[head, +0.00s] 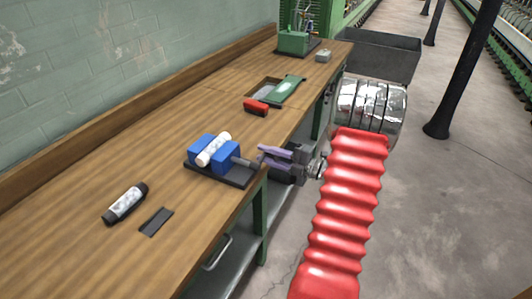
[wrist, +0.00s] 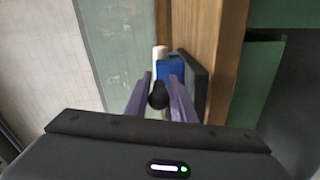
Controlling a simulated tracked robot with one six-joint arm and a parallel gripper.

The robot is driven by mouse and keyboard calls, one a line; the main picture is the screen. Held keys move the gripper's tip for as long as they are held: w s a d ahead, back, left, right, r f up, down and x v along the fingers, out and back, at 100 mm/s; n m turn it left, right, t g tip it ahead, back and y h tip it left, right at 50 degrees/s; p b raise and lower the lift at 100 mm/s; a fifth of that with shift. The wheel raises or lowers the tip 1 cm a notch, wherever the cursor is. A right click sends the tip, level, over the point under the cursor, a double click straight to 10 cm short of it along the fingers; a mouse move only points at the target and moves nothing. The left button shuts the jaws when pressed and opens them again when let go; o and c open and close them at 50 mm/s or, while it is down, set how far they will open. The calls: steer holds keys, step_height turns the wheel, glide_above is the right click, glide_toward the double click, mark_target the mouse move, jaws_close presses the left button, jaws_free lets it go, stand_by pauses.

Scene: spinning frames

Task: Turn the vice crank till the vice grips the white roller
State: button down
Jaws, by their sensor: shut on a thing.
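The vice has two blue jaws (head: 227,158) on a dark base (head: 225,175) at the front edge of the bench. The white roller (head: 218,146) lies between the jaws; I cannot tell whether both jaws touch it. A grey screw runs from the right jaw toward my gripper (head: 260,158). The purple fingers are shut on the vice crank, whose black knob (wrist: 158,97) shows between them in the wrist view. There, the blue vice (wrist: 172,68) and the roller's white end (wrist: 160,51) are just beyond the fingertips. Most of the crank is hidden in the head view.
A black-ended roller (head: 125,203) and a dark flat plate (head: 156,221) lie on the wooden bench (head: 75,235) at front left. A red block (head: 256,107) and a green plate (head: 287,90) lie farther back. A green machine (head: 294,42) stands at the far end.

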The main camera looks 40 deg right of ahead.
steer(key=shift+d+f+m, duration=0.15)
steer(key=shift+f+m, duration=0.35)
steer(key=shift+m, duration=0.65)
steer(key=shift+d+f+m, duration=0.1)
steer(key=shift+f+m, duration=0.4)
steer(key=shift+m, duration=0.65)
steer(key=c, duration=1.7)
jaws_free()
steer(key=shift+s, duration=0.15)
steer(key=v, duration=1.3)
steer(key=shift+s, duration=0.3)
